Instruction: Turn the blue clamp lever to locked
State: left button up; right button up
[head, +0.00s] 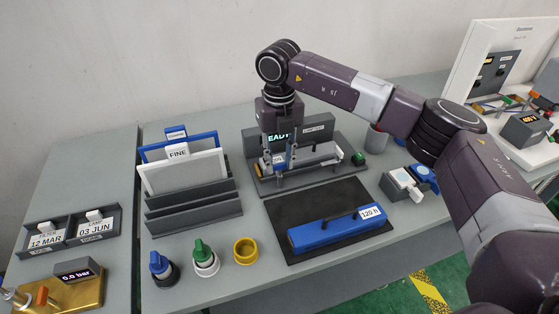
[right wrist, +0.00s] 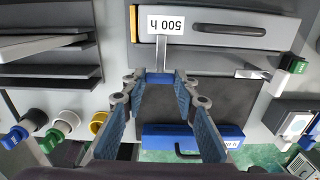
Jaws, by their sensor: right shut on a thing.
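The blue clamp lever (right wrist: 160,78) shows in the right wrist view as a blue grip on a pale grey shaft. The shaft points from the grip toward the module labelled 500 h (right wrist: 218,27) in the machine. My right gripper (right wrist: 159,84) is shut on the blue grip, with its blue-padded fingers on either side. In the head view my right gripper (head: 282,165) is over the front of the machine with the lit display (head: 325,130), and hides most of the lever. My left gripper is not in view.
A blue module labelled 120 h (head: 335,232) lies on a black mat (head: 285,205) in front of the machine. A panel rack (head: 195,215) stands to the left. Blue and green knobs and a yellow ring (head: 245,251) are at the front left. A green block (head: 358,159) sits at the machine's right end.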

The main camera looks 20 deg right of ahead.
aim_at(280, 164)
jog(key=shift+w+r, duration=0.1)
jog(key=shift+r, duration=0.05)
jog(key=o, duration=1.2)
jog(key=shift+c, duration=0.2)
notch_tip(280, 164, up, 12)
